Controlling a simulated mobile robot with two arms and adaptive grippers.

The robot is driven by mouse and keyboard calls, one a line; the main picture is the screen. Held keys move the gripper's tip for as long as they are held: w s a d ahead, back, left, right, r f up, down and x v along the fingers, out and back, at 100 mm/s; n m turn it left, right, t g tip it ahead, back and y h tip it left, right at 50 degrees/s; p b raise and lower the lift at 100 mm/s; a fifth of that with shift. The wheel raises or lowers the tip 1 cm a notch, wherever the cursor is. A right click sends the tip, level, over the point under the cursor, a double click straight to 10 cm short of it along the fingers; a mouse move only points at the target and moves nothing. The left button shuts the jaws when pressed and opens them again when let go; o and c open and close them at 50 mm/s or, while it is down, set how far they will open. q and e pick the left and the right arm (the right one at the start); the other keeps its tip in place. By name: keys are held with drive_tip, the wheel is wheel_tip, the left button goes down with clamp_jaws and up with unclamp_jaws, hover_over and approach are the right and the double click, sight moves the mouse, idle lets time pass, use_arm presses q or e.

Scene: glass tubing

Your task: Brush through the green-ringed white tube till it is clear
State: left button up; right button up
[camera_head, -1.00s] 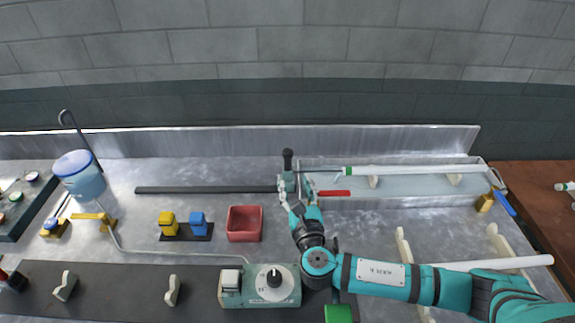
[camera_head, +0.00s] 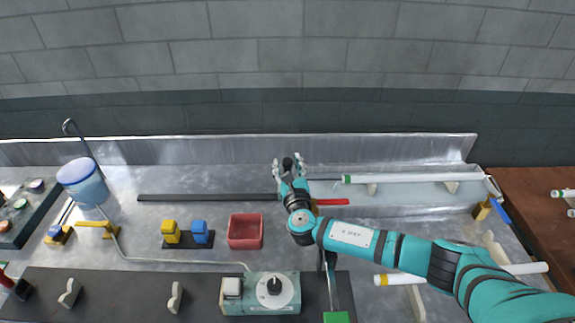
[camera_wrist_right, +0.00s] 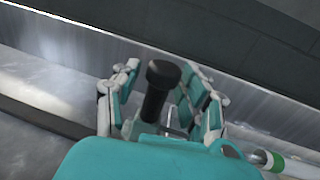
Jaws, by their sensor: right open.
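The white tube (camera_head: 415,178) with a green ring at its left end lies on cradles in a long trough at the back right. The green-ringed end also shows at the lower right of the right wrist view (camera_wrist_right: 272,162). A black upright knob (camera_wrist_right: 158,88) stands at the end of a dark rail (camera_head: 208,197). A thin rod (camera_head: 325,179) runs from beside the knob towards the tube's left end. My right gripper (camera_head: 289,163) is open, with its fingers on either side of the knob. Whether they touch it I cannot tell. My left gripper is out of view.
A red handle (camera_head: 331,201) lies at the trough's front edge. A red bin (camera_head: 245,231), yellow and blue blocks (camera_head: 185,230) and a dial box (camera_head: 262,293) stand in front. A yellow-ringed tube (camera_head: 392,280) lies partly behind my arm. A blue container (camera_head: 83,182) stands left.

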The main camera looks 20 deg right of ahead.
drive_tip(key=c, duration=0.9)
clamp_jaws()
